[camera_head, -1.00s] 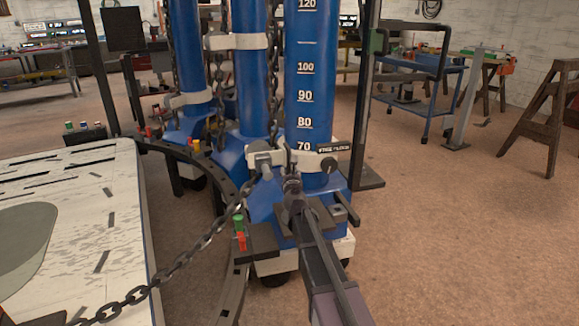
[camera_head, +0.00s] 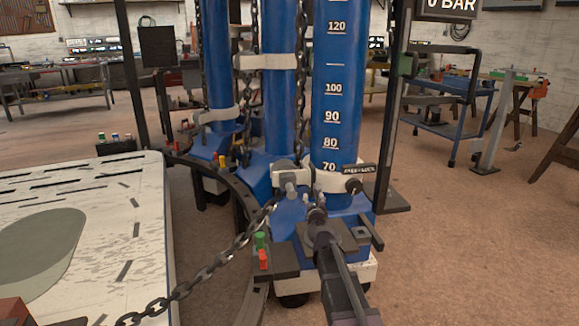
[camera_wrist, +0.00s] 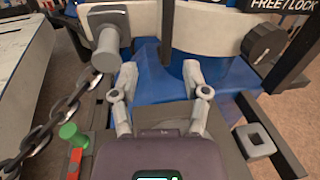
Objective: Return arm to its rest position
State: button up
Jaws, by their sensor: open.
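My gripper (camera_head: 317,208) is at the end of my dark arm, low in front of the nearest blue tower (camera_head: 335,110). In the wrist view my gripper (camera_wrist: 160,72) shows two grey fingers spread apart with nothing between them. Beyond the fingertips is a pale collar (camera_wrist: 210,32) around the tower's foot. A grey cylindrical peg (camera_wrist: 107,48) sticks out on the left, and a black knob (camera_wrist: 264,43) sits on the right under a FREE/LOCK label. The fingers appear apart from both.
A chain (camera_head: 208,270) runs from the collar area down to the left, past a pale slotted bench (camera_head: 150,230). Green and red buttons (camera_head: 262,258) sit left of my arm. A black upright post (camera_head: 391,120) stands right of the tower. The brown floor (camera_head: 470,250) at right is open.

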jog(key=s+a+f+n+g+y, duration=0.45)
jog(key=s+n, duration=0.25)
jog(key=n, duration=0.5)
jog(key=s+a+f+n+g+y, duration=0.35)
jog(key=s+f+n, duration=0.2)
jog(key=n, duration=0.55)
jog(key=s+d+f+n+g+h, duration=0.2)
jog(key=s+d+f+n+g, duration=0.15)
jog(key=s, duration=0.35)
jog(key=s+d+f+n+g+h+p, duration=0.1)
jog(key=s+d+f+n+g+h, duration=0.15)
jog(key=s+n, duration=0.35)
jog(key=s+d+f+n+g+h, duration=0.2)
jog(key=s+d+n+g+h, duration=0.15)
jog(key=s, duration=0.45)
notch_tip(320, 180, up, 37)
jog(key=y+p, duration=0.1)
jog(key=p, duration=3.6)
jog(key=shift+r, duration=0.15)
jog(key=shift+w+d+g, duration=0.1)
jog(key=shift+d+g, duration=0.05)
jog(key=shift+g, duration=0.1)
